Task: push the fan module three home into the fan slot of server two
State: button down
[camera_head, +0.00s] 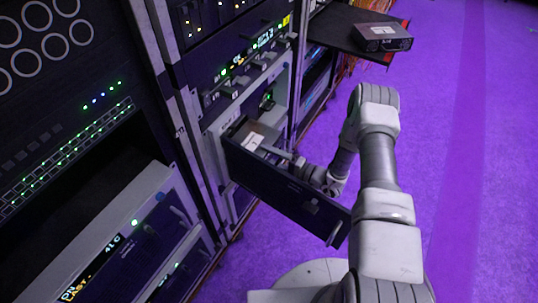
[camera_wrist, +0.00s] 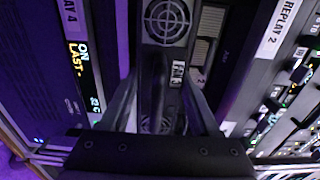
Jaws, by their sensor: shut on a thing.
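The fan module (camera_wrist: 166,22) faces the wrist camera, with round fan grilles above and below a dark upright handle and a small, partly legible sideways label. My gripper (camera_wrist: 158,88) is shut on its handle, one finger on each side. In the head view, my gripper (camera_head: 290,160) reaches into a bay of the rack at a grey box with a white label (camera_head: 253,141), which seems to be the module. A server label reading "REPLAY 2" (camera_wrist: 270,28) is at upper right in the wrist view. How deep the module sits in the slot cannot be told.
A black shelf (camera_head: 345,22) holds another dark module (camera_head: 382,37) at the back right. Rack units stand at left. Purple floor (camera_head: 480,150) is clear at right.

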aim_at(238, 139)
jog(key=shift+w+a+r, duration=0.1)
jog(key=shift+w+a, duration=0.15)
jog(key=shift+a, duration=0.1)
jog(key=shift+w+a+b, duration=0.3)
jog(key=shift+w+a, duration=0.1)
jog(key=shift+a, duration=0.2)
jog(key=shift+b+x, duration=0.45)
jog(key=shift+x, duration=0.5)
dwell(0.5)
jog(key=shift+w+a, duration=0.4)
jog(key=shift+a, duration=0.15)
jog(key=shift+w+a+b, duration=0.2)
jog(key=shift+a+b, duration=0.15)
jog(key=shift+b, duration=0.15)
dwell(0.4)
jog(key=shift+b+x, duration=0.8)
jog(key=shift+x, duration=1.75)
jog(key=shift+w+a, duration=0.15)
jog(key=shift+a, duration=0.05)
jog(key=shift+w+a+r, duration=0.1)
jog(key=shift+w+r, duration=0.05)
jog(key=shift+r, duration=0.05)
